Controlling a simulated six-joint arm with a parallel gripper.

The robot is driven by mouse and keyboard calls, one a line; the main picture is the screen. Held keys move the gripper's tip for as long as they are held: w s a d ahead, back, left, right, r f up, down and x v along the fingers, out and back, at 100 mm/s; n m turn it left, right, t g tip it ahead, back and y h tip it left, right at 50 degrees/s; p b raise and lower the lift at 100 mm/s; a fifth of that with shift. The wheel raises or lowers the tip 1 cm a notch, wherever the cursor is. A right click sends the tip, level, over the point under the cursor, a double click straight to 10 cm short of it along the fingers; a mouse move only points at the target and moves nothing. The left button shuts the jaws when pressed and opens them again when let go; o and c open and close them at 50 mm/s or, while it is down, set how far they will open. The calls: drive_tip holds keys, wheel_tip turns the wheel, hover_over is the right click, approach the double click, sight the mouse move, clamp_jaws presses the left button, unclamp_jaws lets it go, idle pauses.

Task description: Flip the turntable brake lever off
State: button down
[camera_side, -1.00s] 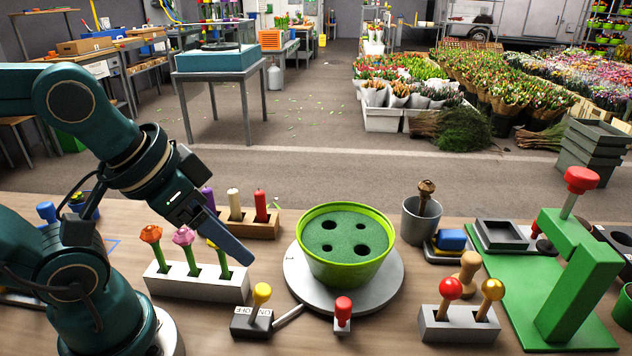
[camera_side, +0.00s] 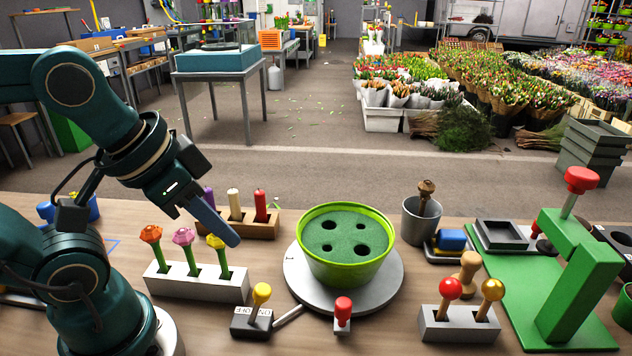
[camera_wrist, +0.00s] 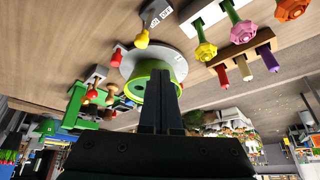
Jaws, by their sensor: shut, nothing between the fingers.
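The brake lever has a yellow knob (camera_side: 262,292) and stands on a small black box (camera_side: 251,322) with OFF and ON lettering. It is at the front left of the turntable (camera_side: 297,278), a round grey disc. In the wrist view the yellow knob (camera_wrist: 141,41) is near the top, beside the disc. A green pot (camera_side: 345,272) with a holed dark green top sits on the turntable. My gripper (camera_side: 232,239) is shut and empty. It is in the air above and left of the lever, near the tulip holder, apart from the knob. It also shows in the wrist view (camera_wrist: 158,98).
A red knob (camera_side: 343,307) stands at the turntable's front. A grey holder (camera_side: 459,325) and green press (camera_side: 565,277) are right.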

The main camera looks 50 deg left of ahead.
sight(255, 306)
drive_tip(key=w+d+m+g, duration=0.4)
drive_tip(key=w+d+m, duration=0.2)
drive_tip(key=w+d, duration=0.1)
drive_tip(key=shift+w+d+g+y, duration=0.2)
drive_tip(key=shift+g+y, duration=0.1)
drive_tip(key=shift+g, duration=0.1)
idle(0.3)
drive_tip(key=f, duration=1)
drive_tip(key=shift+w+a, duration=0.2)
drive_tip(key=shift+a, duration=0.15)
drive_tip(key=shift+s+a+r, duration=0.35)
drive_tip(key=shift+s+a, duration=0.15)
drive_tip(key=shift+s, duration=0.3)
drive_tip(key=shift+s+a+r, duration=0.35)
drive_tip(key=shift+s+a, duration=0.1)
drive_tip(key=shift+s, duration=0.3)
